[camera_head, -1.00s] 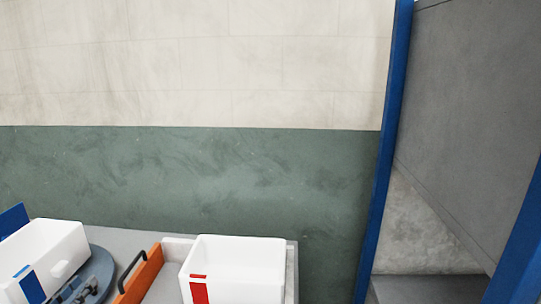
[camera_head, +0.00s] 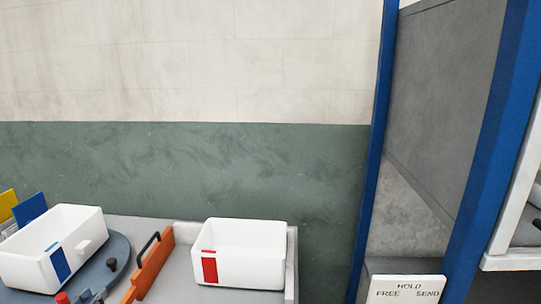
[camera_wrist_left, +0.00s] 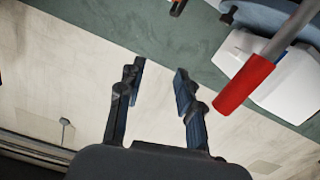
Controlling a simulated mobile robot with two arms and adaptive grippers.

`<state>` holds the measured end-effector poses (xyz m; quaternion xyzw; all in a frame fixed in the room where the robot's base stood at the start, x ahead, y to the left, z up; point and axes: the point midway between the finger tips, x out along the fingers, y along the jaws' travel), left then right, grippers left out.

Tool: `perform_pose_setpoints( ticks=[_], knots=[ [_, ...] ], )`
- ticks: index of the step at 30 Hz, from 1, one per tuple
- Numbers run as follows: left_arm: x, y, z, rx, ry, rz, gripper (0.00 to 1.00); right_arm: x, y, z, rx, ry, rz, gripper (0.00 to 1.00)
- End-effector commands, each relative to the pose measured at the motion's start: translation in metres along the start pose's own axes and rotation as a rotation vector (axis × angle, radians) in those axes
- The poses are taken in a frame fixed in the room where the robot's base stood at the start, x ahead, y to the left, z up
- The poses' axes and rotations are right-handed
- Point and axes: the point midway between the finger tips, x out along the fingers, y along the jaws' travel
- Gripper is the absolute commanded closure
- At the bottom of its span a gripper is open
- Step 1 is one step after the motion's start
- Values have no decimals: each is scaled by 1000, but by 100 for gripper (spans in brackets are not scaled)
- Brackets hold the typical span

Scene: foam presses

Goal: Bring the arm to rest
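My left gripper shows clearly in the left wrist view (camera_wrist_left: 159,68). Its two dark fingers stand apart, and nothing is between them. In the head view only a small grey piece, perhaps part of this gripper, shows at the bottom left edge, so its full pose is hidden there. A red grip (camera_wrist_left: 243,85) on a grey rod is to the right of the fingers in the wrist view, apart from them. My right gripper is in neither view.
A white bin with a blue stripe (camera_head: 28,258) sits on a round blue-grey plate (camera_head: 122,247). An orange panel (camera_head: 153,266) with a black handle stands beside a white bin with a red stripe (camera_head: 250,253). A HOLD/FREE/SEND sign (camera_head: 405,290) is near blue posts (camera_head: 492,150).

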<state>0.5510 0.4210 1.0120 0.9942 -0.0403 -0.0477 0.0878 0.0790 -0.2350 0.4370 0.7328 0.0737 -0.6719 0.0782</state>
Motion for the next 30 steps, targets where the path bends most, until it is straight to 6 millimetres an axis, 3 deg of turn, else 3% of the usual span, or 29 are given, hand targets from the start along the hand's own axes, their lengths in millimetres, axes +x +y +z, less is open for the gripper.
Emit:
perform_pose_setpoints(
  ticks=[11, 14, 19, 24, 30],
  knots=[
    [-30, 61, 95, 57, -285, 6, 64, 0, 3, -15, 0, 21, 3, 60],
    [-49, 86, 127, 87, -402, 8, 64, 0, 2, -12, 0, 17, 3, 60],
    [-105, 139, 182, 158, -659, 3, 64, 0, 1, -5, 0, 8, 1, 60],
    [-159, 170, 206, 210, -863, -16, 64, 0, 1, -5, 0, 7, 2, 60],
    [-205, 191, 213, 232, -1023, -39, 64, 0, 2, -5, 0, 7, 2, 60]
  ],
)
